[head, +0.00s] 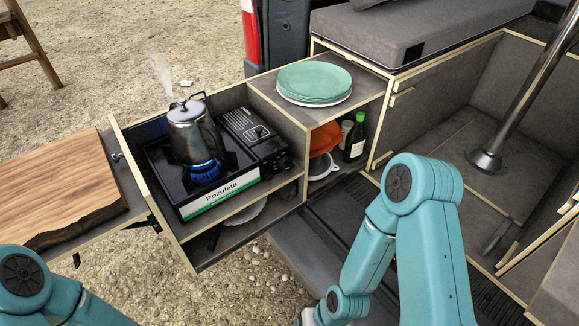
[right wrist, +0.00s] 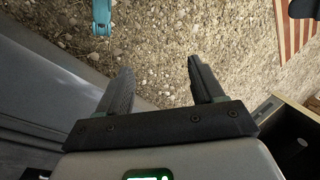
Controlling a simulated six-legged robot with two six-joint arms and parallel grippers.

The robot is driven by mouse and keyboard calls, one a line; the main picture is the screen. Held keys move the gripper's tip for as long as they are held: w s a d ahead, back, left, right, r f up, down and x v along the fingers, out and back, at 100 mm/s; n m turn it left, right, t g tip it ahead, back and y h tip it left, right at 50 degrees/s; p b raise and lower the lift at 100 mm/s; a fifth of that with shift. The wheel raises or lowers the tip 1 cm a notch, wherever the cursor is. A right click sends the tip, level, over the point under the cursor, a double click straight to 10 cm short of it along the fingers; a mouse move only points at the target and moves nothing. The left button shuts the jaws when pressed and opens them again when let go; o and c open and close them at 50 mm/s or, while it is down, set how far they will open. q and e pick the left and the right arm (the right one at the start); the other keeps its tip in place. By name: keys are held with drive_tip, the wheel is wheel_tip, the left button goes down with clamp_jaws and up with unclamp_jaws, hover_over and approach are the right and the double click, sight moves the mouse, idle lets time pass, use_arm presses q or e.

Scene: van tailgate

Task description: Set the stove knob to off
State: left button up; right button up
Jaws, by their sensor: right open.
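The stove (head: 165,170) is a black camping stove with a "Pozuleta" label, in a pulled-out drawer. A steel kettle (head: 192,135) stands on it, steaming over a lit blue flame (head: 205,170). At its right is a black control section (head: 250,130); a small dark shape at its front end may be the knob, but its setting is too small to read. My right gripper (right wrist: 160,64) is open and empty above the ground in the right wrist view, apart from the stove. In the head view its fingers are out of frame. My left gripper is out of view.
A wooden board (head: 65,195) lies left of the drawer (head: 165,222). Green plates (head: 314,82) sit on the cabinet top; a green bottle (head: 355,138) and an orange item (head: 325,138) are on the shelf below. Gravel (head: 240,285) lies open in front of the drawer.

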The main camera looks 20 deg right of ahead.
drive_tip(key=w+r+m+t+y+b, duration=0.15)
drive_tip(key=w+t, duration=0.25)
drive_tip(key=w, duration=0.5)
drive_tip(key=n+t+b, duration=0.3)
drive_tip(key=t+b, duration=0.9)
drive_tip(key=b, duration=0.9)
approach(291, 166)
drive_tip(key=shift+y, duration=0.35)
drive_tip(key=b+x, duration=0.1)
drive_tip(key=x, duration=0.8)
drive_tip(key=shift+w+d+b, duration=0.1)
drive_tip(key=shift+d+b, duration=0.1)
drive_tip(key=shift+b, duration=0.1)
drive_tip(key=c, duration=1)
